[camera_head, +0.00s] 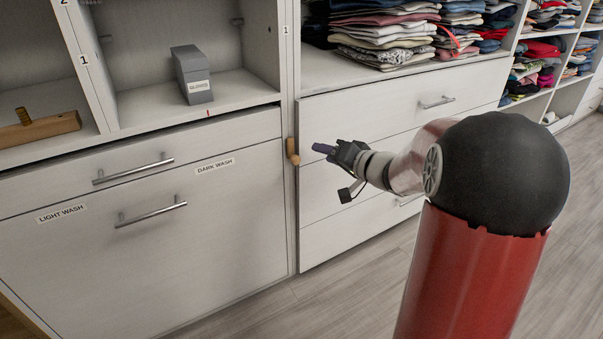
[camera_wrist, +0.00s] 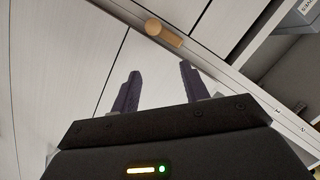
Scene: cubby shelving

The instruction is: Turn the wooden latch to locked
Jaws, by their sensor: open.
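The wooden latch (camera_head: 292,151) is a small tan piece with a rounded end, mounted on the narrow upright post between the left cabinet and the right drawers. In the head view it hangs roughly vertical. In the wrist view the latch (camera_wrist: 163,33) lies beyond my fingertips, near the top centre. My gripper (camera_head: 318,148) is just right of the latch, in front of the right drawers. In the wrist view my gripper (camera_wrist: 158,70) has its two dark fingers spread apart with nothing between them. A gap shows between the fingertips and the latch.
The left cabinet has a drawer (camera_head: 200,145) and a larger front (camera_head: 160,250), both with bar handles. A grey box (camera_head: 191,75) stands in the cubby above. A wooden bar (camera_head: 40,129) lies at far left. Folded clothes (camera_head: 385,35) fill the right shelf. Open floor (camera_head: 350,300) lies below.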

